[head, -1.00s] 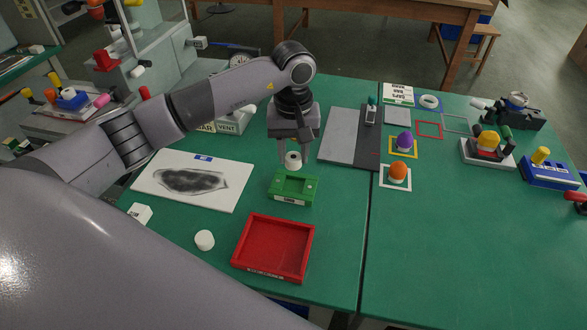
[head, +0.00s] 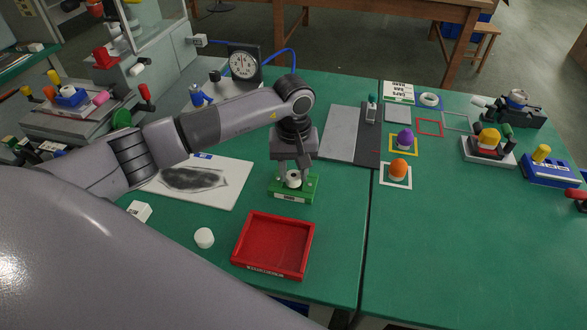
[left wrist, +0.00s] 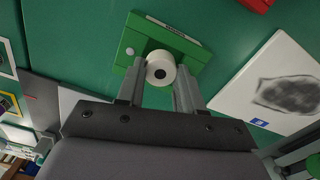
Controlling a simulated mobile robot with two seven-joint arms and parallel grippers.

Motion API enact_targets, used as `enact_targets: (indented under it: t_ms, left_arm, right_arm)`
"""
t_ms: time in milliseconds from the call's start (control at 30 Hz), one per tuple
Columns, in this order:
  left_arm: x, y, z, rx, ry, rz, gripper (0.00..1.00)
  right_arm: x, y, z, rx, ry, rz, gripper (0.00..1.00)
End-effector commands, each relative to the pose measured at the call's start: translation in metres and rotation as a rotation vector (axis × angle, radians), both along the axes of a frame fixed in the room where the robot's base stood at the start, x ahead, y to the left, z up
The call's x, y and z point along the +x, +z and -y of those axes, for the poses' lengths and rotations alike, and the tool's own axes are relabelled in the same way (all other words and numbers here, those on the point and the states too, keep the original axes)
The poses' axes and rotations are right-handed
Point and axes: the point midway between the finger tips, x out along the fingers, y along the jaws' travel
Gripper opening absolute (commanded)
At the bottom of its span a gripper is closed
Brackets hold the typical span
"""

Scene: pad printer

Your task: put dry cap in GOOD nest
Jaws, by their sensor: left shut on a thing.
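A white cap (head: 294,180) with a dark mark on top is between the fingers of my left gripper (head: 294,178), which is shut on it. The cap is at the green nest block (head: 291,198), over or in its recess; I cannot tell whether it touches the bottom. In the left wrist view the cap (left wrist: 160,68) lies between the two fingertips (left wrist: 160,80), and the green nest (left wrist: 190,47) shows around it with a label on its edge. Another white cap (head: 204,238) lies on the mat. My right gripper is not in view.
A red tray (head: 273,246) stands just in front of the nest. A white board with a dark smear (head: 225,185) lies to the left, and a grey plate (head: 345,135) to the right.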

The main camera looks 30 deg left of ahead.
Motion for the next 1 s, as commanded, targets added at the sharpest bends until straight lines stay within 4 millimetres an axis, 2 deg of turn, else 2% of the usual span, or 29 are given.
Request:
enact_targets:
  t_ms: [267,300,367,400,767,933,1000]
  left_arm:
    - [0.000,-0.006,0.000,0.000,0.000,0.001,0.04]
    - [0.000,-0.006,0.000,0.000,0.000,0.001,0.39]
    - [0.000,-0.006,0.000,0.000,0.000,0.001,0.59]
    - [0.000,-0.006,0.000,0.000,0.000,0.001,0.62]
    - [0.000,-0.002,0.000,0.000,0.000,0.000,0.62]
    - [0.000,0.013,0.000,-0.002,0.000,0.000,0.62]
    - [0.002,0.028,0.000,0.000,-0.002,0.008,0.62]
  right_arm:
    - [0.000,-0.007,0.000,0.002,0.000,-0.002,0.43]
    - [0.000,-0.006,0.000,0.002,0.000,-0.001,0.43]
    - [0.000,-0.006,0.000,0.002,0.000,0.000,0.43]
    - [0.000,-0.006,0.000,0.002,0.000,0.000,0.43]
    - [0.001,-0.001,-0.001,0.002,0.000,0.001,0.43]
    - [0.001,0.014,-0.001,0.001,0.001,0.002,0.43]
    - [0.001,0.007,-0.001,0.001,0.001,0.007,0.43]
